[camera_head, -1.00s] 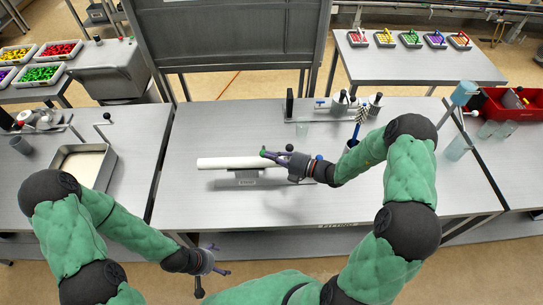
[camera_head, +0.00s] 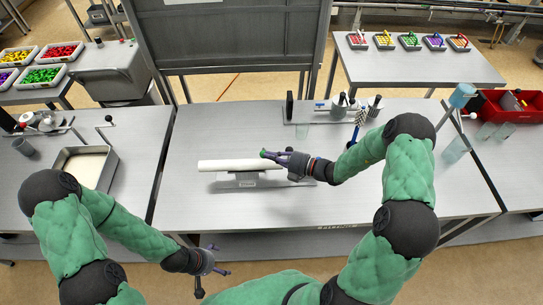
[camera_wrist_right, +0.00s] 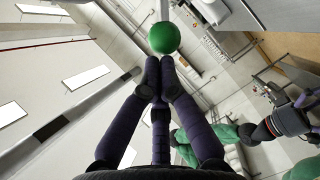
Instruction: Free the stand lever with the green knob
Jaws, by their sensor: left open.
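A white cylinder (camera_head: 240,166) lies across a low grey stand (camera_head: 236,184) on the middle table. The green knob (camera_head: 264,153) shows at the cylinder's right end in the head view. In the right wrist view the knob (camera_wrist_right: 164,38) sits just beyond the fingertips, with a grey rod behind it. My right gripper (camera_head: 275,155) has its fingertips together at the knob; in the right wrist view the gripper (camera_wrist_right: 159,68) has no knob between its fingers. I cannot tell whether they touch the knob. My left gripper (camera_head: 215,262) is open and empty in front of the table.
A grey tray (camera_head: 108,172) stands on the left table. A red bin (camera_head: 512,103) is at far right. The table left of the stand is clear.

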